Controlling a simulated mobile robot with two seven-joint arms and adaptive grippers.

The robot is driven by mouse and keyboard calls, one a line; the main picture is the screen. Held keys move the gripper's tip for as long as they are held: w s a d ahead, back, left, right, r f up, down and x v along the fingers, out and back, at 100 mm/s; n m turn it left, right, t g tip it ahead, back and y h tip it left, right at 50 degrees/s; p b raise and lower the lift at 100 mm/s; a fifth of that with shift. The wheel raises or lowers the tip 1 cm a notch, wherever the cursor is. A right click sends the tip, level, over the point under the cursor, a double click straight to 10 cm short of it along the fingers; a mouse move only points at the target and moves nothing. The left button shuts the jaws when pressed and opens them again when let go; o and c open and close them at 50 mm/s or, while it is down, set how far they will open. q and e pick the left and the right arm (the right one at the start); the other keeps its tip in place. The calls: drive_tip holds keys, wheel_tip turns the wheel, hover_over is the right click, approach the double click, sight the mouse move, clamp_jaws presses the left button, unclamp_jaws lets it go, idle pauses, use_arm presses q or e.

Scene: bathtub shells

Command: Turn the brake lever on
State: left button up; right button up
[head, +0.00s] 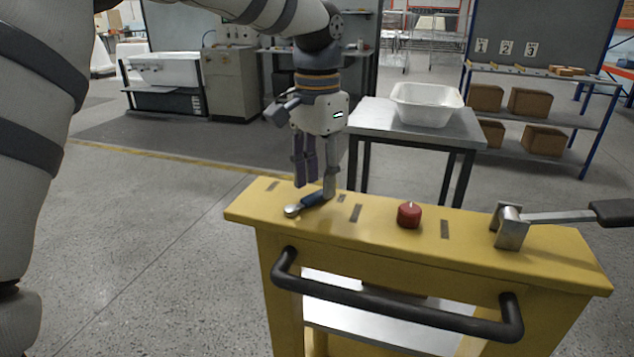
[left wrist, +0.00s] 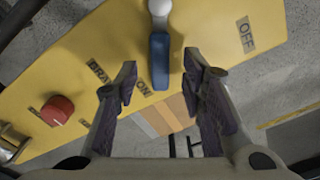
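The brake lever has a silver pivot (head: 292,210) and a blue handle (head: 313,201) on the yellow cart top. In the left wrist view the blue handle (left wrist: 160,62) points down the picture from its pivot, its end close beside the "ON" label (left wrist: 145,87). The "OFF" label (left wrist: 246,34) lies farther off to the right. My left gripper (head: 315,188) points down over the lever. It is open, with one finger on each side of the handle; contact cannot be told. My right gripper is not in view.
A red button (head: 409,215) and a metal lever with a black grip (head: 612,212) are farther right on the cart top. A black handle bar (head: 395,306) runs along the cart front. A table with a white tub (head: 427,104) stands behind. Open floor lies left.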

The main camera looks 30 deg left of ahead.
use_arm(q)
drive_tip(key=shift+f, duration=0.9)
drive_tip(key=shift+c, duration=0.3)
clamp_jaws()
drive_tip(key=shift+w, duration=0.1)
